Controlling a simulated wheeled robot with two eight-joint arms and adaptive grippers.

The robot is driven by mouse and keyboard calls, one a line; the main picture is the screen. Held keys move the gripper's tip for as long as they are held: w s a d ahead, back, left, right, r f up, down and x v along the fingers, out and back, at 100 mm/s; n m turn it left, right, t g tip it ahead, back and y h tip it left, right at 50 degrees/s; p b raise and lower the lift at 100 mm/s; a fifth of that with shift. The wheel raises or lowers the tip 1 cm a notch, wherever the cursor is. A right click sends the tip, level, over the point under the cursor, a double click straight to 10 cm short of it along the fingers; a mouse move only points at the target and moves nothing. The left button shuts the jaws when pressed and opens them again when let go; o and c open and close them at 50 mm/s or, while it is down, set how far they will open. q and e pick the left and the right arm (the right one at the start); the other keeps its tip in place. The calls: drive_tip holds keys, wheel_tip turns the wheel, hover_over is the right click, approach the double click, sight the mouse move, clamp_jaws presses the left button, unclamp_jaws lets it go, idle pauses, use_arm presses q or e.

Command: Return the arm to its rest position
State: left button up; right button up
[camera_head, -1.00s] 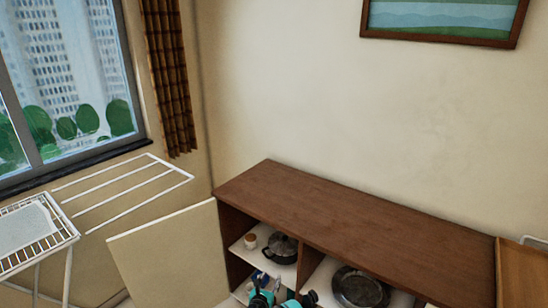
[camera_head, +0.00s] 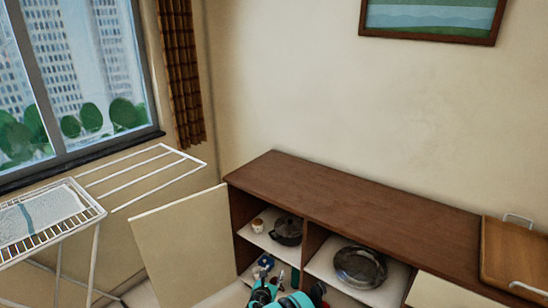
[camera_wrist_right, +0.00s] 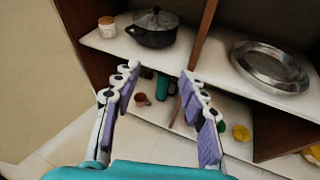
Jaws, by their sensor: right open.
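My right gripper (camera_wrist_right: 157,78) is open and empty in the right wrist view, its two white and purple fingers spread in front of the open cabinet (camera_head: 350,208). Between and behind the fingers are the lower-shelf items, apart from it as far as I can tell. My teal right arm (camera_head: 290,299) shows at the bottom middle of the head view, low in front of the cabinet. My left gripper is in neither view.
The upper shelf holds a dark lidded pot (camera_wrist_right: 153,28), a small jar (camera_wrist_right: 107,26) and a metal pan (camera_wrist_right: 271,66). A small reddish-brown vessel (camera_wrist_right: 141,99) is below. An open cabinet door (camera_head: 180,250) and drying rack (camera_head: 75,238) stand left. A wooden tray (camera_head: 514,255) is on top.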

drive_tip(key=s+d+r+m+g, duration=0.1)
drive_tip(key=d+r+m, duration=0.3)
drive_tip(key=r, duration=0.4)
drive_tip(key=s+d+r+m+g, duration=0.1)
drive_tip(key=s+d+r+m, duration=0.1)
drive_tip(key=d+r+m, duration=0.35)
drive_tip(key=s+d+r+m+g, duration=0.1)
drive_tip(key=s+d+r+m, duration=0.15)
drive_tip(key=s+r, duration=0.3)
drive_tip(key=s+d+r+m+g, duration=0.1)
drive_tip(key=s+d+r+m, duration=0.1)
drive_tip(key=s+r+m, duration=0.3)
drive_tip(key=s+d+r+m+g+y, duration=0.1)
drive_tip(key=s+d+m, duration=0.1)
drive_tip(key=s+m, duration=0.5)
drive_tip(key=s+d+m+g+y, duration=0.1)
drive_tip(key=s+m, duration=0.6)
drive_tip(key=s, duration=1.3)
drive_tip(key=shift+s+d+r+g+y, duration=0.2)
drive_tip(key=shift+d+r+g+y, duration=0.3)
drive_tip(key=shift+y, duration=0.3)
drive_tip(key=shift+f, duration=0.1)
